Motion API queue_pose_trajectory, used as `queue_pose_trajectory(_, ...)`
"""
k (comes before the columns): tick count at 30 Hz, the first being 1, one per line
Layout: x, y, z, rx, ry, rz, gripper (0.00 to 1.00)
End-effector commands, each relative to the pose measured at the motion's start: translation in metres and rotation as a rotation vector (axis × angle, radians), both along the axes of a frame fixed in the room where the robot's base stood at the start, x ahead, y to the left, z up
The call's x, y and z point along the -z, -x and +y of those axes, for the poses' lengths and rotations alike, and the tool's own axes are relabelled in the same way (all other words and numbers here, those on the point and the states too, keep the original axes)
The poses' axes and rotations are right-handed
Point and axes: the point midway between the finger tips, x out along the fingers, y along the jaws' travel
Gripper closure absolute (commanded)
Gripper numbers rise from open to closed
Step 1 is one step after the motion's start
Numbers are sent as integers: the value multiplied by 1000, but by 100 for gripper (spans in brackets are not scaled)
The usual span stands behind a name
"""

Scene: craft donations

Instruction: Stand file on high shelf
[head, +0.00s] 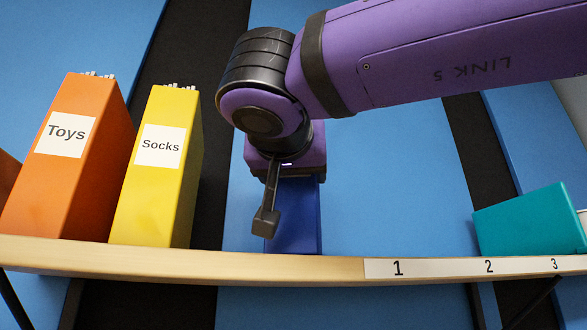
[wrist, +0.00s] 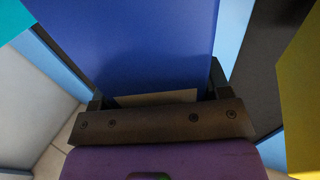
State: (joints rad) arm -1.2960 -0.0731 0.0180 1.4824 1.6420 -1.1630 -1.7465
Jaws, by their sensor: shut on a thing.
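A dark blue file (head: 298,218) is upright in my gripper (head: 290,200), over the high shelf (head: 190,262). It stands between the yellow file and the number strip. In the wrist view the blue file (wrist: 145,45) fills the middle, with a finger of my gripper (wrist: 157,92) on each side. My gripper is shut on it. The file's lower end meets the shelf's front edge in the head view; I cannot tell whether it rests on the board.
A yellow "Socks" file (head: 157,205) and an orange "Toys" file (head: 75,190) stand on the left. A teal file (head: 530,222) sits low and looks tilted at the right, above the number strip (head: 440,268) marked 1, 2, 3. The shelf above 1 looks clear.

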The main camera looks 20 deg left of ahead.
Motion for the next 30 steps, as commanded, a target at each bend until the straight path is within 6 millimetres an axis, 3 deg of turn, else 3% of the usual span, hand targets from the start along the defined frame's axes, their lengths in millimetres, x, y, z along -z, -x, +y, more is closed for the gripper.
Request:
queue_pose_trajectory(3, 2, 0, 0, 0, 0, -1, 73)
queue_pose_trajectory(4, 3, 0, 0, 0, 1, 0, 28)
queue_pose_trajectory(7, 3, 0, 0, 0, 1, 0, 5)
queue_pose_trajectory(18, -1, 0, 0, -1, -1, 0, 4)
queue_pose_trajectory(23, 0, 22, -3, -2, 0, 0, 4)
queue_pose_trajectory(30, 0, 69, -11, -1, 1, 0, 4)
